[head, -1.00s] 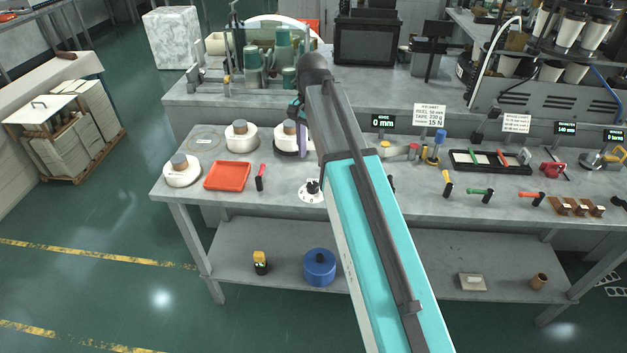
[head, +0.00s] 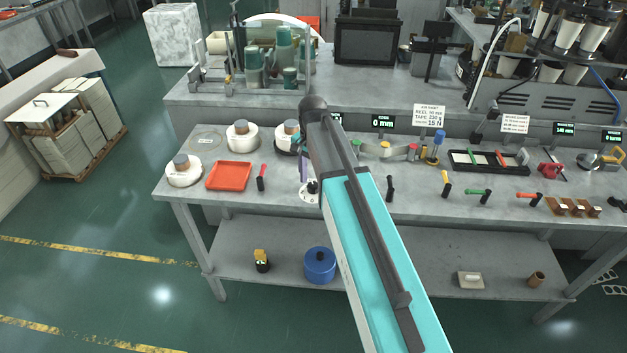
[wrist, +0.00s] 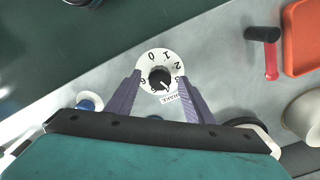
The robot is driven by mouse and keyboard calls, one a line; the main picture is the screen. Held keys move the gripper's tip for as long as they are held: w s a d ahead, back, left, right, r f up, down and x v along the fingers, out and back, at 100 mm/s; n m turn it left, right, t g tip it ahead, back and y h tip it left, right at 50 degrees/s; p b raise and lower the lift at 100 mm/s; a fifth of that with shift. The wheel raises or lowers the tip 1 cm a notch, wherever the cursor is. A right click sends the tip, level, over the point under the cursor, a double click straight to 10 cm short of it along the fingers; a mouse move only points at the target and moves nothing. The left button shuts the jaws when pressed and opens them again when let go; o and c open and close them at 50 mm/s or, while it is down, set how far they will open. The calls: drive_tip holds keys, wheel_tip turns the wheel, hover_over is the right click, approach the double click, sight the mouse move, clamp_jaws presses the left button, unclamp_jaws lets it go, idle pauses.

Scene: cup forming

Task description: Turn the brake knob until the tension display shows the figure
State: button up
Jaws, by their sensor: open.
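The brake knob (wrist: 161,77) is black with a white pointer, on a round white dial (wrist: 151,57) with black figures. The pointer faces the label at the lower right of the dial. In the head view the knob (head: 313,187) is partly beside my arm at the table's front. My gripper (wrist: 159,84) is open, its purple fingers on either side of the knob in the wrist view; I see no contact. A dark display (head: 338,118) is mostly hidden behind my arm, its figure unreadable. A white card (head: 429,116) ends in "15 N".
An orange tray (head: 229,176) and a red-handled tool (head: 261,178) lie left of the dial. White reels (head: 242,136) stand behind. A display reading 0 mm (head: 383,122) stands right of my arm. A black-handled tool (head: 390,188) lies right of the arm.

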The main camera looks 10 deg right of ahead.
drive_tip(key=shift+f, duration=0.45)
drive_tip(key=c, duration=1)
drive_tip(key=shift+c, duration=0.2)
drive_tip(key=shift+n, duration=0.9)
